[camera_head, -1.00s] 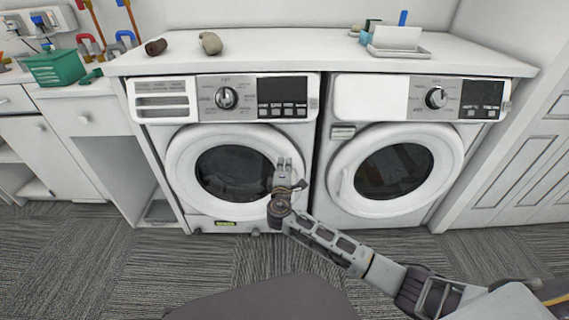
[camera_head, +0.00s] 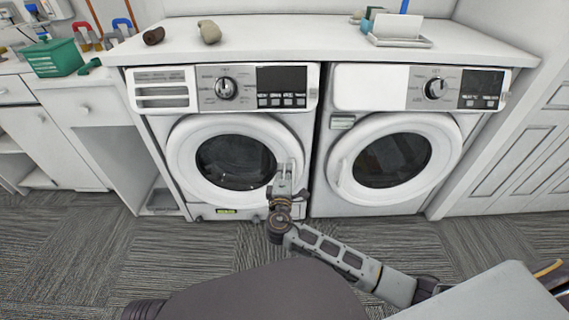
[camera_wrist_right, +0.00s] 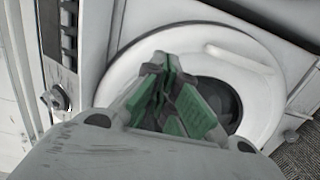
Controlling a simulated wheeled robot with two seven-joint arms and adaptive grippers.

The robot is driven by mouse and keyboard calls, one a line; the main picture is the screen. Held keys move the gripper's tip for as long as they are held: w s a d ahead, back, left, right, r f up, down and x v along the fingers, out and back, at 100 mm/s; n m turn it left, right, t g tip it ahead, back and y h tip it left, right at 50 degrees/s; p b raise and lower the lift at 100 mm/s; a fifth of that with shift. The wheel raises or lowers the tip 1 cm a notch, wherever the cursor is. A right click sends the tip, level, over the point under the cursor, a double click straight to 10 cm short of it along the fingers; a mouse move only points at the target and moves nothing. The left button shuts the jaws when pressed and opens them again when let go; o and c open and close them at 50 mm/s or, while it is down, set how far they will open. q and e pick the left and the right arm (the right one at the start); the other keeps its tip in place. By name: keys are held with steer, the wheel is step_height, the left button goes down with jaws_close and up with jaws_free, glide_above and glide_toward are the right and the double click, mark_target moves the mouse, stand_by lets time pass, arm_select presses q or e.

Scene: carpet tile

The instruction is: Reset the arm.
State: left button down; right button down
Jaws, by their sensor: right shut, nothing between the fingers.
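My right gripper (camera_head: 285,172) is shut and empty. In the head view it is in front of the right edge of the left washing machine's round door (camera_head: 183,160). In the right wrist view its green-padded fingers (camera_wrist_right: 166,70) are closed together, with a white round door ring (camera_wrist_right: 255,50) behind them. I cannot tell whether the fingers touch the door. My left gripper is not in view.
A second front-loading machine (camera_head: 425,125) stands at the right, its door shut. The white counter (camera_head: 300,40) above holds a brown roll (camera_head: 153,36), a beige object (camera_head: 209,32) and a white tray (camera_head: 400,42). A green basket (camera_head: 54,57) is at the left. Carpet (camera_head: 85,250) is clear in front.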

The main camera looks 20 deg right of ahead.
steer(key=shift+s+a, duration=0.1)
steer(key=shift+s, duration=0.3)
stand_by(0.3)
